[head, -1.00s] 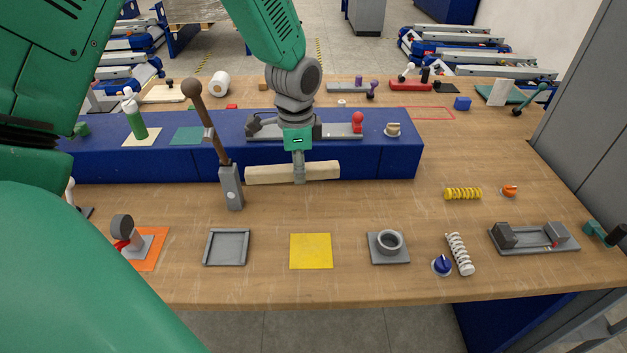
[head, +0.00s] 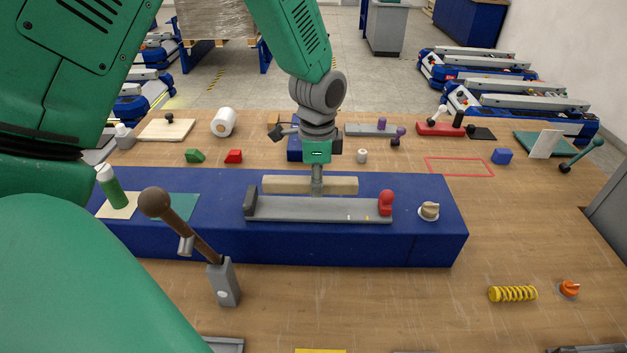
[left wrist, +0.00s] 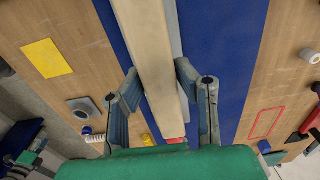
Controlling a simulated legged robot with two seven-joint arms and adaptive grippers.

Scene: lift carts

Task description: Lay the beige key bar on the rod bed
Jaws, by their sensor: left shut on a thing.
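The beige key bar (head: 285,185) is held level in my left gripper (head: 316,190), crosswise above the blue block. In the head view it appears just beyond the grey rod bed (head: 300,208), roughly parallel to it. The bed has a dark end block at left and a red knob (head: 386,203) at right. In the left wrist view the bar (left wrist: 147,40) runs between the two fingers of my left gripper (left wrist: 158,85), and part of the grey bed (left wrist: 176,50) shows beside and beneath it. The exact height over the bed is unclear. My right gripper is not in view.
The bed lies on a long blue block (head: 330,250). A brown-knobbed lever (head: 185,230) stands in front at left. A beige knob (head: 429,211) sits right of the bed. A green bottle (head: 111,187) stands at left; red and green pieces lie behind the block.

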